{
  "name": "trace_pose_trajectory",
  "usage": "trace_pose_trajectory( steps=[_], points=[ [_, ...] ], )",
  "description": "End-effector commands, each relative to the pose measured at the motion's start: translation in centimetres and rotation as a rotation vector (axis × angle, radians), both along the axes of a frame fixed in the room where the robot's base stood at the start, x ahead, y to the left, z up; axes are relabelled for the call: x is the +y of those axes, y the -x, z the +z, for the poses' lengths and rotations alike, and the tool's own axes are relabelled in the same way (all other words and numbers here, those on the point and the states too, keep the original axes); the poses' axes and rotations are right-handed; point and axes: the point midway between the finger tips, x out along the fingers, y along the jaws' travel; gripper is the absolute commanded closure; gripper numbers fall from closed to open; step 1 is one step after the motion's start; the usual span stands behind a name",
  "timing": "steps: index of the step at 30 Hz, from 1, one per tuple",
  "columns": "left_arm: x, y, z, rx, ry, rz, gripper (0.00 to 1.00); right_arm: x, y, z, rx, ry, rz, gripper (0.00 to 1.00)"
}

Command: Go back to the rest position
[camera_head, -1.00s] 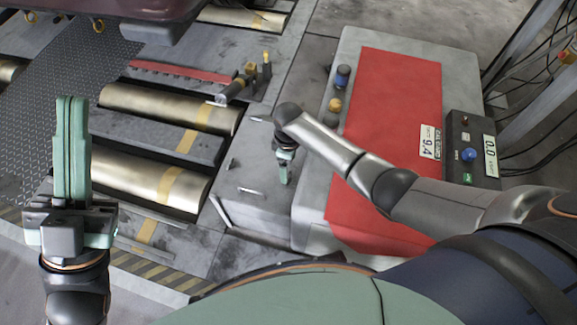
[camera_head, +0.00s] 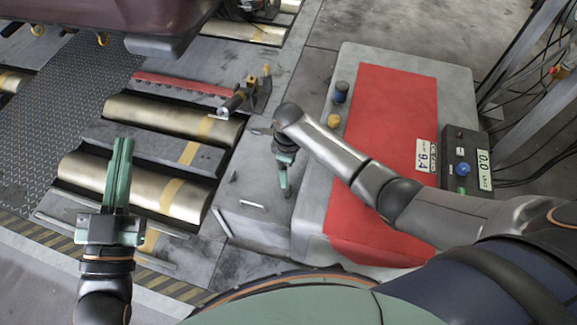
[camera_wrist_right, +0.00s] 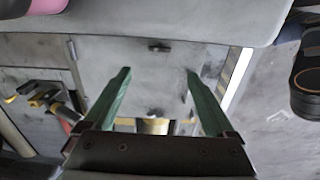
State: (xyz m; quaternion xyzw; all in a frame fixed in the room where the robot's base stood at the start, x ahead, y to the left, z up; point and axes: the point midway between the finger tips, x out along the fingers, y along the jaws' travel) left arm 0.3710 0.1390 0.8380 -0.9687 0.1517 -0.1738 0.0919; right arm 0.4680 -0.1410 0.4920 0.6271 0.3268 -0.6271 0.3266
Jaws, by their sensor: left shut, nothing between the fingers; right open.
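My left gripper (camera_head: 120,185) is at the lower left in the head view, its green fingers shut together with nothing between them. It shows in front of the brass-coloured rollers (camera_head: 130,178). My right gripper (camera_head: 284,182) is near the middle of the head view, pointing down beside the grey cabinet with the red top panel. In the right wrist view the right gripper (camera_wrist_right: 157,80) has its two green fingers wide apart with nothing between them. A grey cabinet front with a small dark handle (camera_wrist_right: 158,47) shows beyond the fingers.
The red-topped grey cabinet (camera_head: 462,78) stands close to my right arm, with a control box (camera_head: 462,150) on its right side. A tool (camera_head: 235,101) lies by the rollers. A dark red vehicle body (camera_head: 160,15) hangs over the upper left. Cables run at the right.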

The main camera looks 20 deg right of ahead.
Motion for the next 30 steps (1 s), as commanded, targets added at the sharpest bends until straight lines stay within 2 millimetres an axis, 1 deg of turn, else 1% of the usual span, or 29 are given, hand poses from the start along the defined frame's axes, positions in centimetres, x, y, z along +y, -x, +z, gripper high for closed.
trace_pose_trajectory(
  steps=[8,11,14,17,20,23,24,26,27,29,30],
  points=[
    [0.0,0.0,0.0,-0.002,0.001,0.0,1.0,0.0,0.0,0.0,0.0,0.0,0.0,0.1],
    [0.0,0.0,0.1,-0.003,0.001,-0.001,1.0,0.3,0.0,-0.2,-0.026,-0.013,-0.005,0.1],
    [0.0,0.0,0.1,-0.003,0.0,-0.002,1.0,1.3,-0.3,-0.6,-0.126,-0.067,-0.032,0.1],
    [0.0,0.0,0.1,-0.003,0.0,-0.002,1.0,2.8,-0.9,0.0,-0.307,-0.166,-0.086,0.1],
    [0.0,0.0,0.1,-0.003,0.0,-0.002,1.0,3.8,-1.4,2.4,-0.531,-0.291,-0.158,0.1],
    [0.0,0.0,0.1,-0.003,0.0,-0.002,1.0,3.9,-1.3,6.6,-0.757,-0.418,-0.227,0.1],
    [0.0,0.0,0.1,-0.003,0.0,-0.002,1.0,3.8,-1.1,8.7,-0.846,-0.47,-0.251,0.1],
    [0.0,0.0,0.1,-0.003,0.0,-0.002,1.0,3.3,-0.4,12.2,-0.981,-0.545,-0.279,0.1],
    [0.0,0.0,0.1,-0.003,0.0,-0.002,1.0,2.9,0.3,14.6,-1.064,-0.593,-0.294,0.1],
    [0.0,0.0,0.1,-0.003,0.0,-0.002,1.0,2.3,1.4,18.2,-1.179,-0.662,-0.307,0.1],
    [0.0,0.0,0.1,-0.003,0.0,-0.002,1.0,2.0,2.3,20.4,-1.246,-0.703,-0.31,0.1]
  ],
)
